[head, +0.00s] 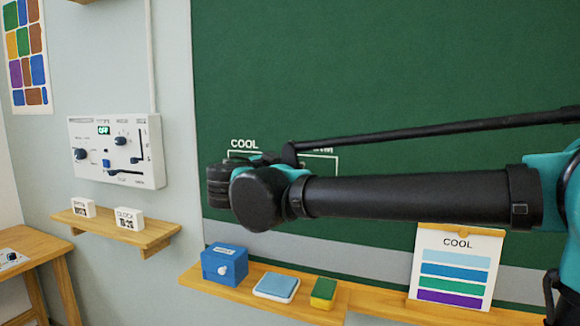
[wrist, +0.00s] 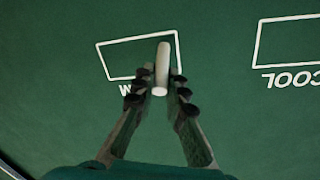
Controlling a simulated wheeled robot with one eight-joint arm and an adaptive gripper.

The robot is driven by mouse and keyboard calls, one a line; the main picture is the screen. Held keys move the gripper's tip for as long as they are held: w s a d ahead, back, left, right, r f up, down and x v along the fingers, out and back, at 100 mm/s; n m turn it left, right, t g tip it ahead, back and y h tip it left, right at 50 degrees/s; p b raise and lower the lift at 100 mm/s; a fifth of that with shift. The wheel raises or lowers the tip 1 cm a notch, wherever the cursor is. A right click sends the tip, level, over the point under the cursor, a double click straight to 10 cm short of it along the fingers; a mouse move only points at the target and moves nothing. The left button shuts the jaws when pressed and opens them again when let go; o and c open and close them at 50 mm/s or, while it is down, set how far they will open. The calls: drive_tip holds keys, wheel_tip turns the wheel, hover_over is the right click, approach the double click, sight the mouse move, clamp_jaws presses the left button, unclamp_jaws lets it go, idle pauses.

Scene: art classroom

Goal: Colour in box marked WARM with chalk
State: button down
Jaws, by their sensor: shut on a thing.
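The WARM box (wrist: 102,60) is a white outline on the green chalkboard, at the left of the wrist view, where its label is upside down and mostly covered. Its visible inside is plain green. In the head view my arm covers most of the box (head: 337,165). My gripper (wrist: 158,95) is shut on a white chalk stick (wrist: 162,65), whose far end overlaps the box in the wrist view. I cannot tell whether the chalk touches the board. In the head view, my arm hides the gripper fingers and chalk.
The COOL box (wrist: 257,45) is beside WARM. A ledge (head: 330,318) below the board (head: 400,80) holds a blue box (head: 224,265), a blue-topped pad (head: 276,287), a green-and-yellow sponge (head: 323,293) and a COOL card (head: 456,265). A control panel (head: 117,150) reading OFF hangs left.

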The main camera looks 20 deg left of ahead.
drive_tip(key=shift+d, duration=0.15)
drive_tip(key=shift+d, duration=0.75)
drive_tip(key=shift+d, duration=0.15)
drive_tip(key=shift+d, duration=0.75)
drive_tip(key=shift+d, duration=0.1)
drive_tip(key=shift+s+d, duration=0.15)
drive_tip(key=shift+d, duration=0.5)
drive_tip(key=shift+d, duration=0.85)
drive_tip(key=shift+d, duration=0.1)
